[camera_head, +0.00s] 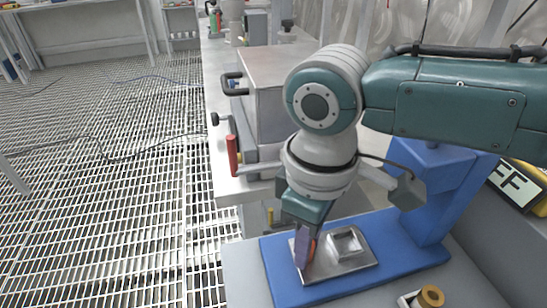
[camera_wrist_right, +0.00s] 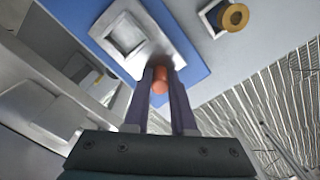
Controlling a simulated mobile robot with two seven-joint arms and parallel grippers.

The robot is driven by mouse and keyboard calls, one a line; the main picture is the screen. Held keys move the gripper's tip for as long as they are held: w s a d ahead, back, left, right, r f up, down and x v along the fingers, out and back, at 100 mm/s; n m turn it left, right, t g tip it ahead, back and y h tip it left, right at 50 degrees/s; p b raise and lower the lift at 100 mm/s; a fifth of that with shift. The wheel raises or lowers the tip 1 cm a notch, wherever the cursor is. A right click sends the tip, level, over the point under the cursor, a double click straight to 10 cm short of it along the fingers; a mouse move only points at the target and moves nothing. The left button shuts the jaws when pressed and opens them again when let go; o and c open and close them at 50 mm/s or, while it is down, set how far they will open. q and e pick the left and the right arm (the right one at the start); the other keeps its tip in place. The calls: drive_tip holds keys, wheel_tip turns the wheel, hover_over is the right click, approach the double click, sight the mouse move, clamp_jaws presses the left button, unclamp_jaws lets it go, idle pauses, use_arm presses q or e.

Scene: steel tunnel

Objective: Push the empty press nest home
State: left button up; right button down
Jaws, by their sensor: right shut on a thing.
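The press nest (camera_head: 350,263) is a silver plate with a raised square frame, lying on the blue press base (camera_head: 278,270). Its square pocket looks empty in both views. It also shows in the wrist view (camera_wrist_right: 160,45), with an orange-red knob (camera_wrist_right: 160,85) at its near edge. My right gripper (camera_head: 304,262) points down at the left end of the plate. In the wrist view its two dark fingers (camera_wrist_right: 160,78) are shut on the knob. The knob is mostly hidden by the fingers in the head view. My left gripper is not in view.
The blue press column (camera_head: 440,195) rises right of the nest. A brass ring on a white square part (camera_head: 431,295) lies at the bottom right. A metal box with a red-handled lever (camera_head: 232,155) stands behind on the bench. Grated floor lies open at the left.

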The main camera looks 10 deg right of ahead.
sight(328, 252)
idle(0.3)
drive_tip(key=d+p, duration=0.1)
drive_tip(key=d, duration=0.2)
drive_tip(key=shift+r+p, duration=0.2)
drive_tip(key=shift+p, duration=0.2)
drive_tip(key=shift+d+f, duration=0.1)
drive_tip(key=shift+d, duration=0.15)
drive_tip(key=shift+f, duration=0.1)
drive_tip(key=c, duration=0.7)
unclamp_jaws()
drive_tip(key=shift+c, duration=0.2)
wheel_tip(328, 252, up, 10)
drive_tip(key=p, duration=0.2)
